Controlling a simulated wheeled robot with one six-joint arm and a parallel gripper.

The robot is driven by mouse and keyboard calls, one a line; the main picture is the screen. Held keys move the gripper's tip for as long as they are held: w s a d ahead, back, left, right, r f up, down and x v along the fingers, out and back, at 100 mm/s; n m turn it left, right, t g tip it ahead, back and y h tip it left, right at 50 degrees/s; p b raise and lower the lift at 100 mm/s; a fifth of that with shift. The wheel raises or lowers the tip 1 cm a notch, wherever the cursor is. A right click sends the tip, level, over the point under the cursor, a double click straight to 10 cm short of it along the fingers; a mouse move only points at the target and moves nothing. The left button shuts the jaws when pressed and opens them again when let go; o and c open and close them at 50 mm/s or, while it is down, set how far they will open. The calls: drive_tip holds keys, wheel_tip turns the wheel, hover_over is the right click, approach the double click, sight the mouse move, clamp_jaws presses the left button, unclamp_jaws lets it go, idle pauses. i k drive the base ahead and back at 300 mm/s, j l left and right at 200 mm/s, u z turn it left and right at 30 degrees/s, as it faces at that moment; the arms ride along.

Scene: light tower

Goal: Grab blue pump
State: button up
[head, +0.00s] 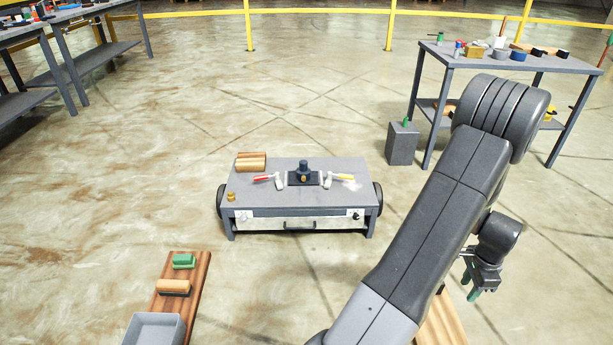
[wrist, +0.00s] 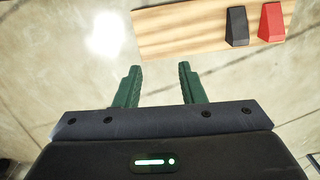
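I cannot clearly pick out a blue pump in either view. A small round blue thing (head: 518,56) sits on the right workbench, too small to tell what it is. A dark upright thing (head: 303,170) stands in the middle of the low grey cart top. My gripper (head: 475,293) hangs at the right of the head view, far from both. In the wrist view its two green fingers (wrist: 158,86) are apart with nothing between them, so it is open and empty.
The low grey cart (head: 245,190) also bears a wooden block and two tools. A wooden board with black and red wedges (wrist: 190,30) lies beyond my fingers. Open floor surrounds the cart.

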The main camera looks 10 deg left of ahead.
sight(304, 175)
drive_tip(key=i+u, duration=0.25)
drive_tip(key=u, duration=0.25)
drive_tip(key=i+u, duration=0.25)
drive_tip(key=u, duration=0.2)
drive_tip(key=i+l+u, duration=0.1)
drive_tip(key=i+u, duration=0.15)
drive_tip(key=u, duration=0.25)
drive_tip(key=i+l+u, duration=0.25)
drive_tip(key=i+l, duration=0.7)
drive_tip(key=l, duration=0.1)
